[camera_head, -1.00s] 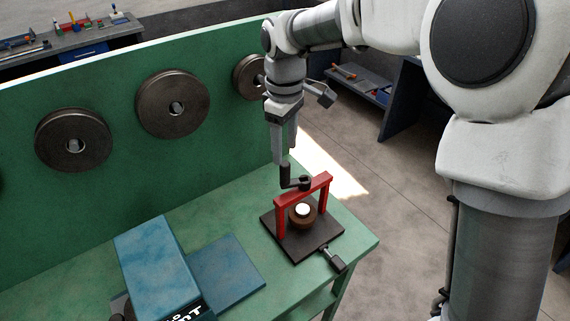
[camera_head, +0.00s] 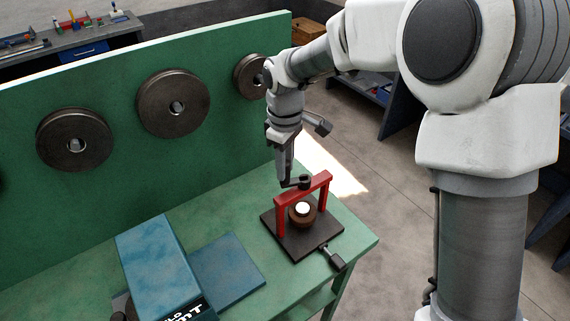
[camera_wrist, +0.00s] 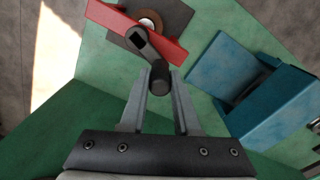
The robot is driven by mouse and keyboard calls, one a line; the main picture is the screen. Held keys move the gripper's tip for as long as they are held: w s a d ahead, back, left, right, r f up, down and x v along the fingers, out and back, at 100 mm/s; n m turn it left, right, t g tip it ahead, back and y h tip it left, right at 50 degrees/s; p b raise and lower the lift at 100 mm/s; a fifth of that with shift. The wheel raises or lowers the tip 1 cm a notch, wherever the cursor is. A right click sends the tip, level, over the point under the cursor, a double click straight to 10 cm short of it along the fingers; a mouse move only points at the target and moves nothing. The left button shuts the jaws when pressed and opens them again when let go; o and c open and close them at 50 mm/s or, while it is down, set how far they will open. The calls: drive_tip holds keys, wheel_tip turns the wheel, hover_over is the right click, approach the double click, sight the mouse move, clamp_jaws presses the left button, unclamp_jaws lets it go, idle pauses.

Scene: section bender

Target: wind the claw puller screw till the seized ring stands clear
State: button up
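The red claw puller (camera_head: 318,187) stands upright on a dark base plate (camera_head: 298,247) on the green bench. Its black screw head (camera_head: 305,181) carries a crank arm at the top of the red bridge. The brown ring (camera_head: 302,219) sits under the bridge around a pale-topped shaft (camera_head: 302,208). My gripper (camera_head: 284,182) points down at the crank's left end. In the wrist view, my gripper (camera_wrist: 161,75) has a finger on each side of the dark crank handle (camera_wrist: 160,86), with no clear gap. The puller's red bridge (camera_wrist: 108,17) and crank arm (camera_wrist: 146,47) also show there.
A blue box-shaped unit (camera_head: 158,262) and a flat blue plate (camera_head: 227,268) lie left of the puller. A green upright panel (camera_head: 110,190) with dark round discs (camera_head: 172,103) stands behind. A small lever (camera_head: 332,258) sticks out from the base plate's front.

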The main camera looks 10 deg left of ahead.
clamp_jaws()
drive_tip(key=w+d+m, duration=0.1)
drive_tip(key=w+m, duration=0.2)
drive_tip(key=m, duration=0.8)
drive_tip(key=w+d+m+b, duration=0.1)
drive_tip(key=w+m, duration=0.3)
drive_tip(key=m, duration=0.6)
drive_tip(key=shift+w+d+m, duration=0.25)
drive_tip(key=shift+d+m, duration=0.15)
drive_tip(key=shift+d, duration=0.4)
drive_tip(key=shift+r, duration=0.1)
drive_tip(key=o, duration=0.8)
unclamp_jaws()
drive_tip(key=shift+c, duration=0.2)
